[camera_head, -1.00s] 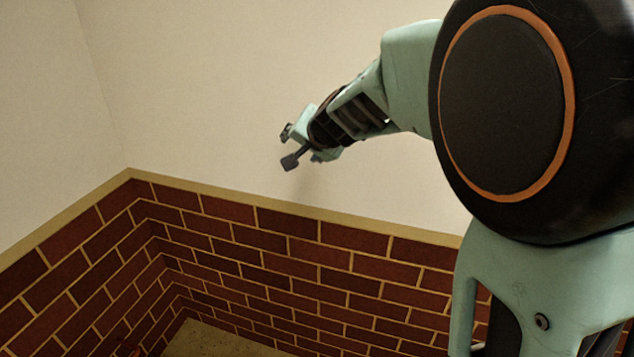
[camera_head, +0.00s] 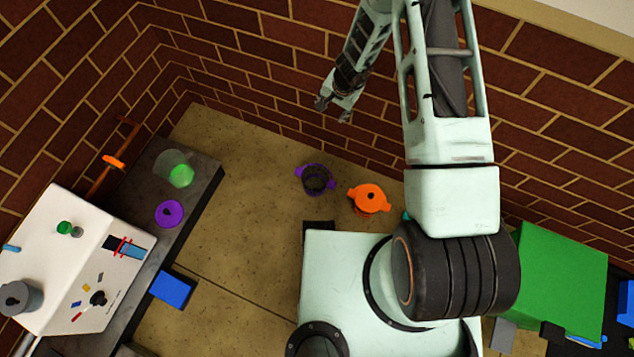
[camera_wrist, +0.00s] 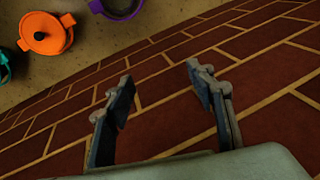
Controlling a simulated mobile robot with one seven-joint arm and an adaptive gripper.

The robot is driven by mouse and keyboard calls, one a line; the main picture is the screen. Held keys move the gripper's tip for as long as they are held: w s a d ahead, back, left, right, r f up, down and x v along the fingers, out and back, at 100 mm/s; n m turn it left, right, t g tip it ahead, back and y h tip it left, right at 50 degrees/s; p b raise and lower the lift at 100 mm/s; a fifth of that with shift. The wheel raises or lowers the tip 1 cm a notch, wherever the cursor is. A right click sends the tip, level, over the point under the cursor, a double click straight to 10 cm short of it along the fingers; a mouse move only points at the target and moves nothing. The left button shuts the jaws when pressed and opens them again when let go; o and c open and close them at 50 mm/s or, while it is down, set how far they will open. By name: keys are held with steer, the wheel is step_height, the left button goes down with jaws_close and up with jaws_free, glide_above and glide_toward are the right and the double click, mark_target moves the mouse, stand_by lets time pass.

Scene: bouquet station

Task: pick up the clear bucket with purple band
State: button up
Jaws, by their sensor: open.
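The bucket with a purple band (camera_head: 316,180) stands on the tan floor near the brick wall, left of an orange lidded pot. It has purple handles and looks see-through with a dark inside. In the wrist view, part of the purple-banded bucket (camera_wrist: 117,8) shows at the top edge, cut off by the frame. My gripper (camera_head: 334,108) is open and empty, in front of the brick wall, up and slightly right of the bucket in the picture and apart from it. In the wrist view my gripper (camera_wrist: 160,80) has its fingers spread with only brick wall between them.
The orange pot (camera_head: 370,199) is close beside the bucket. A dark bench at left holds a clear container with green (camera_head: 175,168), a purple lid (camera_head: 168,213) and a white machine (camera_head: 60,260). A green box (camera_head: 560,280) stands at right. Floor left of the bucket is clear.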

steer(key=s+d+f+g+b, duration=0.15)
steer(key=s+f, duration=0.25)
steer(key=f, duration=0.4)
steer(key=s+d+f+m+h+b, duration=0.1)
steer(key=s+f+b, duration=0.1)
steer(key=s+f, duration=0.35)
steer(key=s+d+f+g+b, duration=0.1)
steer(key=s+f, duration=0.1)
steer(key=f, duration=0.8)
steer(key=b, duration=0.2)
glide_above(330, 186)
steer(key=d, duration=0.1)
steer(key=f, duration=0.4)
steer(key=shift+s+d+f, duration=0.15)
steer(key=shift+s, duration=0.1)
steer(key=shift+w+a+f+b, duration=0.1)
steer(key=shift+a+f+b, duration=0.1)
steer(key=shift+f+b, duration=0.7)
steer(key=shift+w+a+f+b, duration=0.1)
steer(key=shift+a+f+b, duration=0.15)
steer(key=shift+f+b, duration=0.6)
steer(key=shift+a+f+b, duration=0.2)
steer(key=shift+f+b, duration=0.25)
steer(key=shift+f, duration=0.8)
steer(key=shift+r, duration=0.1)
steer(key=c, duration=1.4)
